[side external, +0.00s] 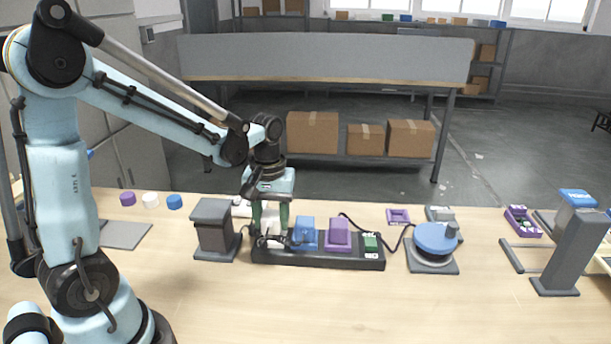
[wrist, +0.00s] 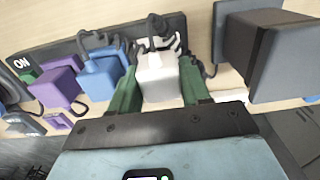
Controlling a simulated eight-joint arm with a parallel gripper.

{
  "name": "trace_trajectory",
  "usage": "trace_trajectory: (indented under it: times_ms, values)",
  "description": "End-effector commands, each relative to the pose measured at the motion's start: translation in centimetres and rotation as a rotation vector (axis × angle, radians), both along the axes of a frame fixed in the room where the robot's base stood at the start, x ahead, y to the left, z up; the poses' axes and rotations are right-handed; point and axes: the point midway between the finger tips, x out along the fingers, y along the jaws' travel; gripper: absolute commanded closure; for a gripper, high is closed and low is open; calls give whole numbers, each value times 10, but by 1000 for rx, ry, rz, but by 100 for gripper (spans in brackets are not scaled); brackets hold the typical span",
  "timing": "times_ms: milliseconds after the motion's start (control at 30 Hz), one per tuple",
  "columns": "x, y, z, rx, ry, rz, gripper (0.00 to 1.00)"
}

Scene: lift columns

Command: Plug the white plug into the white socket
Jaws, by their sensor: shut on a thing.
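The white plug (wrist: 158,82) is between the green fingers of my gripper (wrist: 155,72), which are shut on it. In the wrist view a bit of the white socket (wrist: 175,42) shows just past the plug, on the end of the strip. The plug is lined up close to this socket. I cannot tell whether it is seated, as the plug covers the contact.
A blue plug (side external: 305,236) and a purple plug (side external: 338,235) stand on the strip beside my gripper. A grey block-shaped column (side external: 214,230) stands close on the left. A blue round device (side external: 435,240) is to the right. The front of the table is clear.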

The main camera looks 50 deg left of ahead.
Motion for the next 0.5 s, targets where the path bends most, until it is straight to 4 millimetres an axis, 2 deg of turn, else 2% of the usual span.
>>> trace_trajectory:
  times_ms: [500]
  values:
    - [0, 0, -7, 0, 0, 0, 80]
